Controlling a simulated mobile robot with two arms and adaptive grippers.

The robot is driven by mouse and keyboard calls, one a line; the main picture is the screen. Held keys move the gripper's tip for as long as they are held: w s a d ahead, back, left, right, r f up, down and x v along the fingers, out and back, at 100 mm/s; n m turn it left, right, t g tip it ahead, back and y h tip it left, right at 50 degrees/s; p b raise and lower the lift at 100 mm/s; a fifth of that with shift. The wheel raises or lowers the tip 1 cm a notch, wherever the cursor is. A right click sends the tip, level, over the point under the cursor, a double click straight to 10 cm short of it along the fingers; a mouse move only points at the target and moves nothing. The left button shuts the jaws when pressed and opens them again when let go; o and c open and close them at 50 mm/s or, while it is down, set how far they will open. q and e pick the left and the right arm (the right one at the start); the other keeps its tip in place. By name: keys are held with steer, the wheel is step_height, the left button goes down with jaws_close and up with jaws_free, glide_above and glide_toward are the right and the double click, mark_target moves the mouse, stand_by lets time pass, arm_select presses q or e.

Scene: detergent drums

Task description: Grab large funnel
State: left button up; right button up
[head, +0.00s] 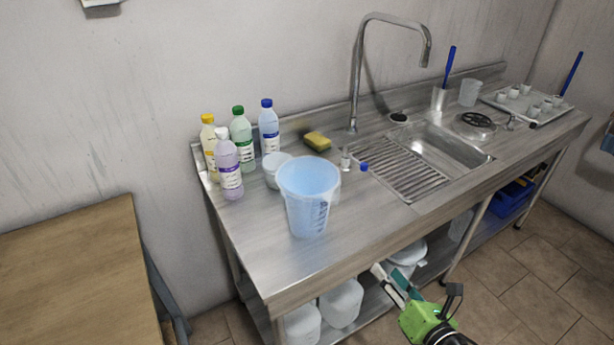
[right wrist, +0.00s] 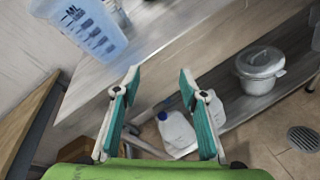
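I cannot make out a clear large funnel in either view. A big translucent blue measuring jug (head: 309,200) stands upright near the front of the steel counter, and its lower part shows in the right wrist view (right wrist: 92,30). A whitish round vessel (head: 272,172), partly hidden behind the jug, may be a container or a funnel. My right gripper (head: 390,284) is in front of the counter, right of and below the jug. In the right wrist view the gripper (right wrist: 159,80) is open and empty, its fingers apart towards the counter's front edge. My left gripper is not in view.
The steel counter (head: 255,250) holds several bottles (head: 240,140), a yellow sponge (head: 317,141), a sink (head: 445,146) with a tall faucet (head: 358,75), and a tray of cups (head: 548,112). White jugs (head: 341,302) and a lidded pot (right wrist: 260,66) are on the shelf below. A wooden table (head: 70,270) is left.

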mark_target(332, 200)
steer(key=s+a+r+n+y+p, duration=0.1)
steer(key=s+a+r+n+y, duration=0.15)
steer(key=r+n, duration=0.4)
steer(key=s+a+r+n+y, duration=0.2)
steer(key=a+r+n, duration=0.15)
steer(key=r, duration=0.55)
steer(key=shift+m+t, duration=0.3)
steer(key=shift+m, duration=0.1)
steer(key=p+x, duration=0.1)
steer(key=x, duration=0.4)
steer(key=p+x, duration=0.2)
steer(key=x, duration=0.2)
steer(key=p+x, duration=0.2)
steer(key=x, duration=0.3)
steer(key=shift+w+a+r, duration=0.2)
steer(key=shift+w+r, duration=0.05)
steer(key=shift+r, duration=0.1)
jaws_close()
